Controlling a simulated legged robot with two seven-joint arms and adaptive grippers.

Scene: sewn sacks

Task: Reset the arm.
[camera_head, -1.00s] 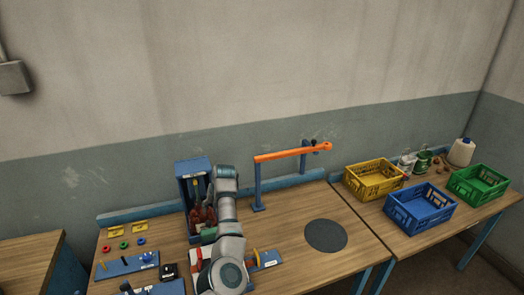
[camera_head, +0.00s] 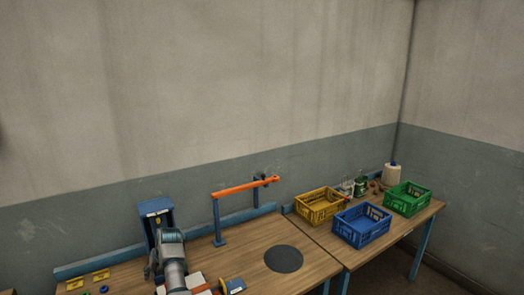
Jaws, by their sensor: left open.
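My left arm comes up from the bottom edge at the lower left, in front of the blue upright box (camera_head: 156,212). My left gripper (camera_head: 152,268) is open at the end of this arm, low by the box's front. The grey wrist covers most of it, so its fingertips are hard to make out. I see nothing held in it. The lower part of the box is hidden behind the arm. My right gripper is not in view.
An orange bar (camera_head: 246,187) on blue posts stands right of the arm. A dark round disc (camera_head: 283,259) lies on the wooden table (camera_head: 240,262). Yellow (camera_head: 320,208), blue (camera_head: 362,228) and green (camera_head: 407,200) crates stand on the right table. White and yellow parts lie beside the arm.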

